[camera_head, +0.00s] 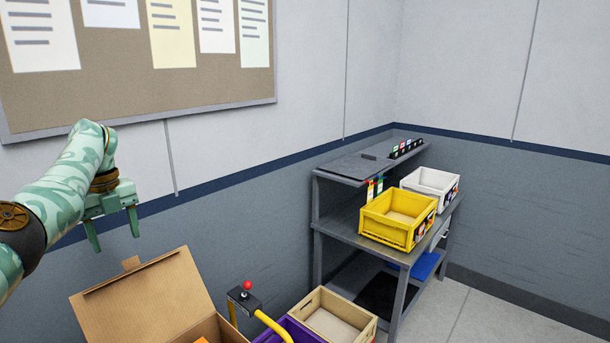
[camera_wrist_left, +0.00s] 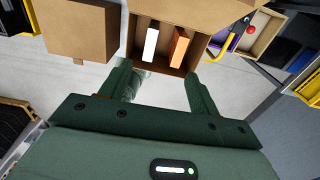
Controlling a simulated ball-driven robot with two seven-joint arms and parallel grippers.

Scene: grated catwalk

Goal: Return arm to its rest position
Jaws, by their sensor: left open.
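My left gripper (camera_head: 113,230) is at the left of the head view, raised in front of the grey wall. Its two green fingers point down and stand apart, with nothing between them. The left wrist view also shows the open gripper (camera_wrist_left: 160,82) from above, with an open cardboard box (camera_wrist_left: 205,18) below and ahead of the fingers. A white item (camera_wrist_left: 151,42) and an orange item (camera_wrist_left: 179,47) stand in that box.
A grey shelf bench (camera_head: 340,228) stands in the corner with a yellow crate (camera_head: 388,231) and a white crate (camera_head: 430,203). A wooden crate (camera_head: 345,335), a purple crate (camera_head: 298,330) and a yellow lever with a red knob (camera_head: 248,285) are near the cardboard box. Floor at the right is clear.

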